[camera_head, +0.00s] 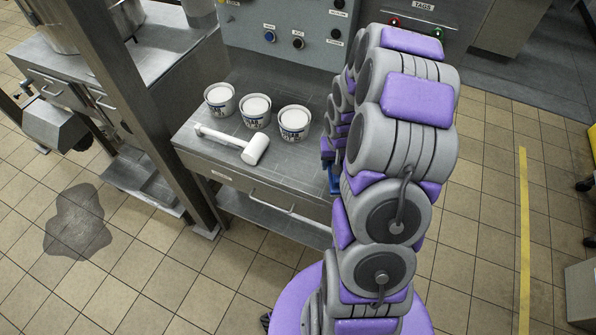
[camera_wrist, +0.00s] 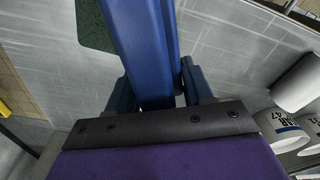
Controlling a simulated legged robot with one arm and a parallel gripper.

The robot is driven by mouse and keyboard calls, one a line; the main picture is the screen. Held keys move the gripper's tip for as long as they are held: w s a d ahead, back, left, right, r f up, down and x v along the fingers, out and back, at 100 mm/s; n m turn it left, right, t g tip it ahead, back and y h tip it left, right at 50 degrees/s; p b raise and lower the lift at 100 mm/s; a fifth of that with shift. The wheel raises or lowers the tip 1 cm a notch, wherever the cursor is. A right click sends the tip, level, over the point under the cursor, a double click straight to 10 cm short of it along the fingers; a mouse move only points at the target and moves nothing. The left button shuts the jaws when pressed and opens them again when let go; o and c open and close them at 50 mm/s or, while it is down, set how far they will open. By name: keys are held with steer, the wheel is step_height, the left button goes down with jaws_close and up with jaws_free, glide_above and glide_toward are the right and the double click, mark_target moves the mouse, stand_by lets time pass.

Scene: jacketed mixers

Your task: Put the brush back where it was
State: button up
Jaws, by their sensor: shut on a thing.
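The brush (camera_wrist: 150,45) shows in the wrist view as a long blue bar running up from between my fingers and out of the top edge. My gripper (camera_wrist: 158,88) is shut on it, with one dark blue finger on each side. The brush's far end is out of view. In the head view, my gripper (camera_head: 333,172) is partly hidden behind my arm, at the right end of the grey bench (camera_head: 185,143). Only a small bit of blue shows there, and I cannot tell brush from finger. I cannot tell whether the brush touches the bench.
Three white tubs (camera_head: 255,110) and a white mallet (camera_head: 240,145) stand and lie on the bench, left of my gripper. A dark green patch (camera_wrist: 95,25) lies beside the brush. A control panel (camera_head: 285,35) rises behind. A steel post (camera_head: 125,85) stands at left.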

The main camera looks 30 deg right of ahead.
steer(key=s, duration=0.2)
steer(key=s+d+f, duration=0.1)
steer(key=shift+d+g, duration=0.1)
steer(key=shift+g, duration=0.3)
steer(key=shift+w, duration=0.2)
steer(key=b, duration=0.1)
glide_above(300, 161)
steer(key=shift+s+d+f+m, duration=0.2)
steer(key=shift+s+f+m, duration=0.1)
steer(key=shift+f, duration=0.4)
steer(key=shift+w+d, duration=0.1)
steer(key=shift+w, duration=0.15)
steer(key=shift+d+f+b, duration=0.15)
steer(key=shift+f+b, duration=0.15)
steer(key=shift+f, duration=0.15)
steer(key=shift+a+f, duration=0.25)
steer(key=shift+f, duration=0.9)
steer(key=shift+a+f+b, duration=0.15)
steer(key=shift+f+b, duration=0.1)
steer(key=shift+b, duration=0.05)
steer(key=shift+a+r, duration=0.1)
